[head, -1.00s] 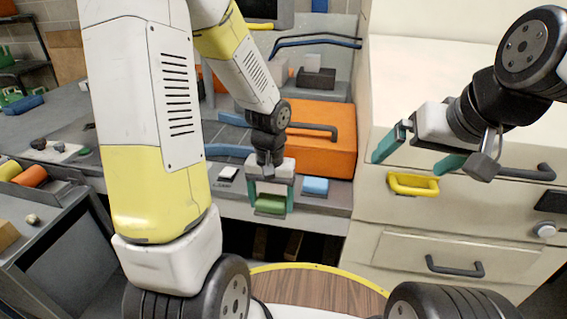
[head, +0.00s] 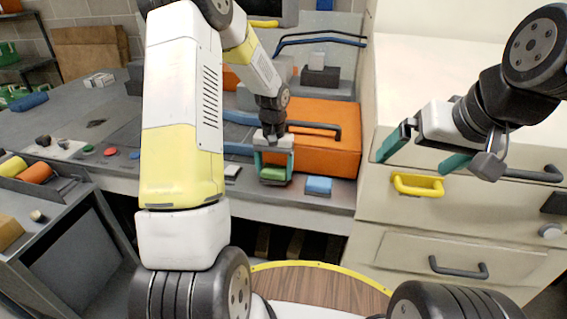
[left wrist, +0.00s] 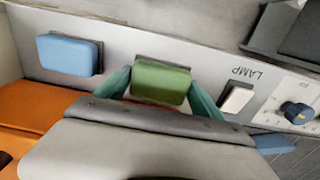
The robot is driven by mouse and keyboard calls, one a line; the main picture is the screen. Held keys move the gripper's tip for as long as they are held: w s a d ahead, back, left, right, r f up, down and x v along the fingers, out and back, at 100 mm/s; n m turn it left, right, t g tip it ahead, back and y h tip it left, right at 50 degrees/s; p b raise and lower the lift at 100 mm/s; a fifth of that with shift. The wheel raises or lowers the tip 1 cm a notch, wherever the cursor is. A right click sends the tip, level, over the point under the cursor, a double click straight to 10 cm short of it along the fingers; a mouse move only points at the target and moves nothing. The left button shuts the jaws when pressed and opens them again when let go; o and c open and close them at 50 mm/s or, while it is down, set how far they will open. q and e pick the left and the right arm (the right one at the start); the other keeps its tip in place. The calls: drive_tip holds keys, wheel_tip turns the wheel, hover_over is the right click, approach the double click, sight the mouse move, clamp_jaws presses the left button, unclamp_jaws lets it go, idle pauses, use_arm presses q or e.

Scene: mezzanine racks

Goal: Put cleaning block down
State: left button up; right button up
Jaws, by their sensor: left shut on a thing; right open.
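The green block (head: 272,174), which I take to be the cleaning block, is between the fingers of my left gripper (head: 275,181). The gripper is shut on it at the front strip of the grey bench, left of a blue block (head: 318,185). In the left wrist view the green block (left wrist: 161,82) sits between the two teal fingers, in front of a dark pad (left wrist: 163,61). I cannot tell whether it touches the pad. The blue block (left wrist: 69,55) rests on a similar dark pad. My right gripper (head: 424,154) is open and empty in front of the cream cabinet.
An orange box (head: 325,143) with a dark handle stands just behind the blocks. A white switch (left wrist: 237,99) beside a LAMP label and a dark knob (left wrist: 297,112) are on the strip. The cream cabinet (head: 450,215) with drawer handles stands to the right.

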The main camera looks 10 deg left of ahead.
use_arm(q)
drive_tip(key=shift+f, duration=1.05)
drive_tip(key=shift+f, duration=0.15)
drive_tip(key=o, duration=1.4)
drive_tip(key=shift+c, duration=0.2)
